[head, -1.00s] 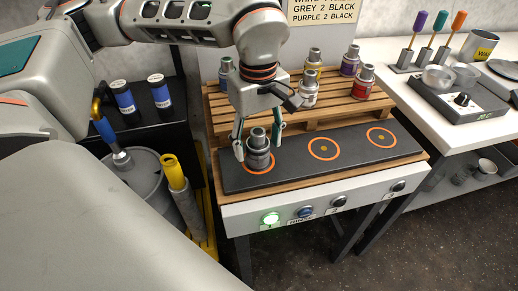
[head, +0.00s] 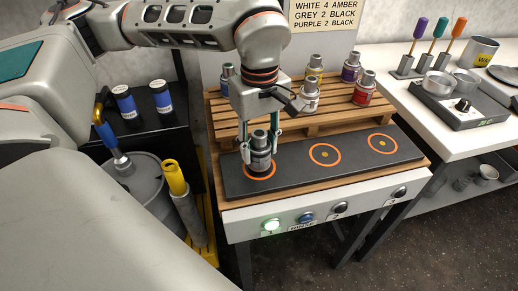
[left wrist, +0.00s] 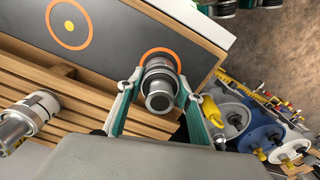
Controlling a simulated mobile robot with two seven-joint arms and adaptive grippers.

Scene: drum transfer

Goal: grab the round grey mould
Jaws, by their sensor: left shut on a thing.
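My left gripper (head: 260,146) points down and is shut on a small round grey drum (head: 261,160) with a metal neck. A finger lies on each side of it. The drum is upright at the left orange ring (head: 248,175) on the black mat; I cannot tell whether its base touches the mat. In the left wrist view, the grey drum (left wrist: 160,87) sits between the two fingers with the ring behind it.
A wooden pallet (head: 290,118) behind the mat (head: 295,165) holds several coloured drums, including a red one (head: 363,92). The two other ringed spots on the mat are empty. A lit green button (head: 271,225) is on the front panel. A grey barrel (head: 135,185) stands left.

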